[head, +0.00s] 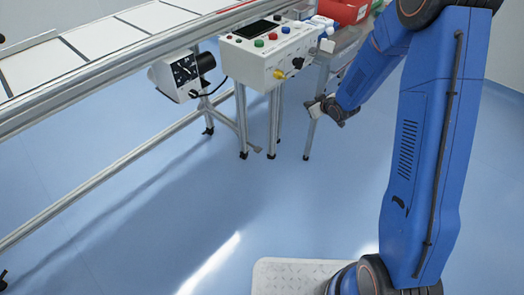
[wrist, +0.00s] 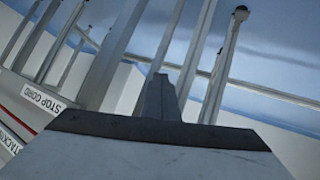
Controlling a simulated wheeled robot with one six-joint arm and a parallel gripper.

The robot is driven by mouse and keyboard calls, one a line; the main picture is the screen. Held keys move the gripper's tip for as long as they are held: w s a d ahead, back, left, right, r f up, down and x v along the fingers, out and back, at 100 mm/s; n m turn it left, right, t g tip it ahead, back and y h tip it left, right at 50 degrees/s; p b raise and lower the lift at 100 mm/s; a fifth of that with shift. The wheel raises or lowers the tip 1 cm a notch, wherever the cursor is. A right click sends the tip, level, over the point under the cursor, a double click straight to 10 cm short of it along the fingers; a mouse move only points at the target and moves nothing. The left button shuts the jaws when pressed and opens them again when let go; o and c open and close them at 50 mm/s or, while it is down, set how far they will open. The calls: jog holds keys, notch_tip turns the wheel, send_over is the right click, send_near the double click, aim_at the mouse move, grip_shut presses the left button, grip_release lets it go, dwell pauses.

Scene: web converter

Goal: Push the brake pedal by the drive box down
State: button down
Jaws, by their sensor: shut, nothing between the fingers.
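I cannot make out a brake pedal in either view. A white box with a dark front and a black cylinder on its right, which looks like the drive box (head: 163,82), hangs under the conveyor's edge in the head view. My gripper (head: 317,106) is to the right of that box, in front of the stand legs and above the floor. In the wrist view my gripper (wrist: 160,88) shows as a narrow dark finger shape, closed and pointing away, with nothing held.
A white control box (head: 262,60) with coloured buttons stands on legs behind my gripper. A conveyor (head: 85,55) runs along the upper left. A red object (head: 343,11) lies at the top. Blue floor (head: 200,190) is open in front. Labels (wrist: 40,98) show in the wrist view.

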jog(key=s+a+f+y, duration=0.1)
jog(key=a+f, duration=0.3)
jog(key=f, duration=0.5)
jog(key=s+a+f+n+y, duration=0.1)
jog(key=a+f+y, duration=0.3)
jog(key=f, duration=0.5)
jog(key=s+a+f+n+y, duration=0.1)
jog(key=s+a+f+y, duration=0.1)
jog(key=a+f, duration=0.3)
jog(key=shift+s+f+g+y, duration=0.3)
jog(key=shift+s+f, duration=0.2)
jog(key=shift+f, duration=1.45)
jog(key=shift+a, duration=0.15)
jog(key=x, duration=1)
send_near(253, 146)
jog(key=shift+w+a, duration=0.4)
jog(key=shift+a, duration=0.2)
jog(key=shift+w+a, duration=0.4)
jog(key=shift+a, duration=0.15)
jog(key=shift+f, duration=0.2)
